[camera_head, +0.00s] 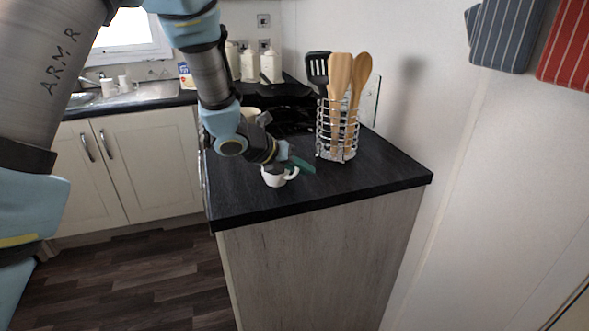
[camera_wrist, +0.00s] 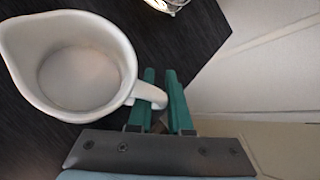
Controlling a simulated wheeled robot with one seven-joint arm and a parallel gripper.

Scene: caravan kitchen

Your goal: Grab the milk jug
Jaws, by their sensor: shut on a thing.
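The milk jug (camera_head: 275,178) is small and white with a spout and a side handle. It stands upright on the dark worktop (camera_head: 330,195) near its front edge. In the wrist view the jug (camera_wrist: 75,65) is seen from above at the left, its inside empty, with its handle pointing right. My gripper (camera_wrist: 160,85) has green fingers, which are shut on the handle near its outer end. In the head view my gripper (camera_head: 290,163) is at the jug's upper right, and my wrist partly hides the jug's top.
A wire utensil holder (camera_head: 323,140) with wooden spoons and a black slotted turner stands behind and to the right. Cream canisters (camera_head: 270,66) stand at the back. The worktop right of the jug is clear up to its edge. A wall is at the right.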

